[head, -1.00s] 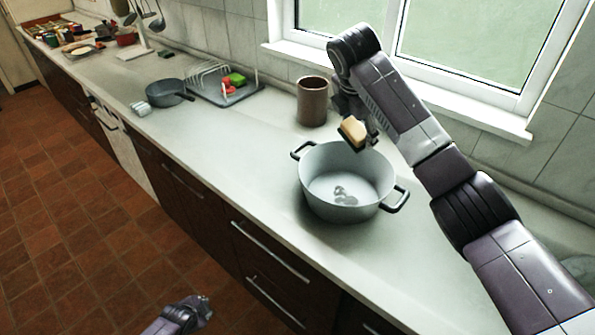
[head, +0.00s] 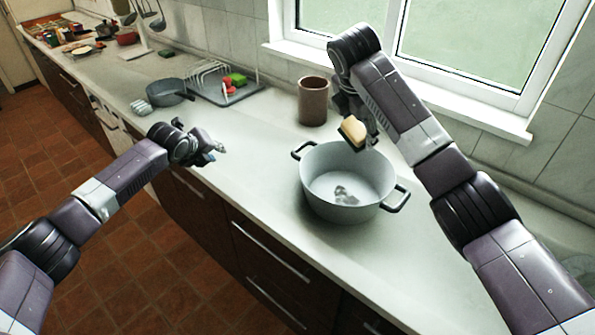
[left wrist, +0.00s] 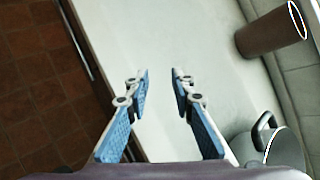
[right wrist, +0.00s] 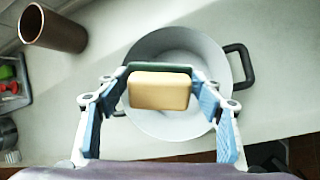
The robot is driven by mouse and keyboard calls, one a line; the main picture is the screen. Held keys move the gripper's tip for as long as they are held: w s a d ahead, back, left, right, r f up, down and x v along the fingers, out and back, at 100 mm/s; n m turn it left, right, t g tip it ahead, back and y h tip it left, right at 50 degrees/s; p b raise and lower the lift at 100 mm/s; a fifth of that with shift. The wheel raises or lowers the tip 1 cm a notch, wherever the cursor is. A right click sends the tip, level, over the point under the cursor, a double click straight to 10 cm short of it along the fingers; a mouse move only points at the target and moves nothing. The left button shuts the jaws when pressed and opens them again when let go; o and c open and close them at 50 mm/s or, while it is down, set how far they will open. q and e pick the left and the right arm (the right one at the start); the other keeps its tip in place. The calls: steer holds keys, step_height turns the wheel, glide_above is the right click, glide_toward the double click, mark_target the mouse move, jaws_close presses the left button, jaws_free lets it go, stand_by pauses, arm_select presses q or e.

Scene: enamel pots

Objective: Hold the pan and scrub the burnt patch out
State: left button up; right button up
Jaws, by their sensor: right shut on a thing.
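The pan (head: 325,200) is a grey two-handled pot standing on the counter. The burnt patch (head: 345,197) is a dark smudge on its inside floor. My right gripper (head: 360,128) is shut on a sponge (head: 351,131), yellow with a dark green side, held above the pan's back rim. The sponge also shows between the fingers in the right wrist view (right wrist: 160,92). My left gripper (head: 215,150) is open and empty over the counter's front edge, left of the pan. In the left wrist view its blue-padded fingers (left wrist: 160,85) stand apart, with the pan's handle (left wrist: 263,128) at the lower right.
A brown crock (head: 312,103) stands behind the pan by the wall. A small grey saucepan (head: 170,93) and a dish rack (head: 225,90) are further left. The counter (head: 255,150) is clear between the left gripper and the pan.

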mark_target(305, 187)
arm_select(q)
steer(key=s+d+r+m+g, duration=0.1)
steer(key=s+d+m, duration=0.15)
steer(key=d, duration=0.65)
steer(key=s+d+r+m+g+h, duration=0.15)
steer(key=s+d, duration=0.25)
steer(key=d, duration=0.4)
steer(key=s+d+r+m+g+y, duration=0.1)
steer(key=s+d+g, duration=0.15)
steer(key=d, duration=0.65)
steer(key=shift+t+h, duration=0.25)
steer(key=shift+t, duration=0.05)
steer(key=x, duration=1.1)
steer(key=shift+s+a+f, duration=0.15)
steer(key=shift+s+f, duration=0.1)
steer(key=shift+f, duration=0.1)
steer(key=shift+c, duration=0.5)
jaws_close()
